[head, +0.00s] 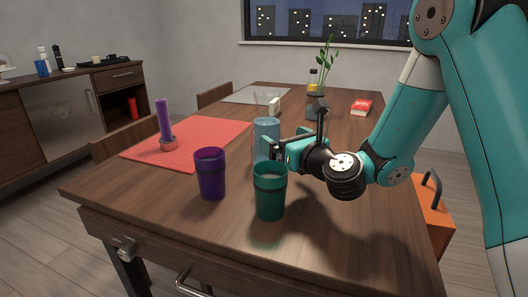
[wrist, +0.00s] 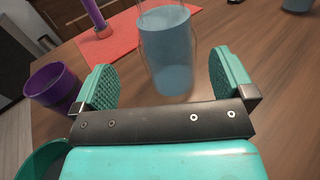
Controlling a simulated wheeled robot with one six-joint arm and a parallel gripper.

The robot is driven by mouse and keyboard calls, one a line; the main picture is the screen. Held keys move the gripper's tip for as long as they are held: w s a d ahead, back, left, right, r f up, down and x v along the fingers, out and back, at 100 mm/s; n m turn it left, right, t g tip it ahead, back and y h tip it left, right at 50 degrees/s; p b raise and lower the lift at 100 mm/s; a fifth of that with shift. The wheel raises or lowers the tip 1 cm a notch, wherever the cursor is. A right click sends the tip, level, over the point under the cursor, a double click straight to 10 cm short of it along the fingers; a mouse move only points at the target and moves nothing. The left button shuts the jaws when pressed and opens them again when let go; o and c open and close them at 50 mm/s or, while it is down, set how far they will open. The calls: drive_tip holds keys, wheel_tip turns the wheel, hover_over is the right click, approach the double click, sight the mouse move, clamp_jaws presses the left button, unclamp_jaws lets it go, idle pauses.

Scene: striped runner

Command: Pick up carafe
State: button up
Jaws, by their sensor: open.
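The carafe (head: 266,136) is a clear glass vessel with blue contents, standing upright on the wooden table. In the wrist view the carafe (wrist: 167,50) is just ahead, between the lines of the two fingers, with its top cut off by the frame. My gripper (head: 286,146) is beside the carafe at its right in the head view, low over the table. In the wrist view my gripper (wrist: 164,84) is open and empty, its green pads apart on either side. I cannot tell whether a finger touches the glass.
A purple cup (head: 210,174) and a green cup (head: 270,192) stand close in front of the carafe. A red mat (head: 205,138) with a purple candle (head: 164,120) lies left. The table's right front is clear.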

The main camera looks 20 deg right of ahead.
sight(267, 131)
drive_tip(key=shift+d+f+b, duration=0.25)
drive_tip(key=shift+f+b, duration=0.5)
drive_tip(key=shift+f, duration=0.5)
drive_tip(key=shift+w+a+r+p, duration=0.2)
drive_tip(key=shift+w+p, duration=0.4)
drive_tip(key=shift+p, duration=0.05)
drive_tip(key=p+x, duration=0.4)
drive_tip(key=x, duration=0.1)
drive_tip(key=shift+w+f, duration=0.15)
drive_tip(key=shift+w, duration=0.1)
drive_tip(key=shift+w+f, duration=0.25)
drive_tip(key=shift+w, duration=0.15)
drive_tip(key=c, duration=1)
drive_tip(key=shift+r, duration=0.1)
drive_tip(key=shift+c, duration=0.8)
drive_tip(key=shift+r+p, duration=0.1)
drive_tip(key=shift+p, duration=0.2)
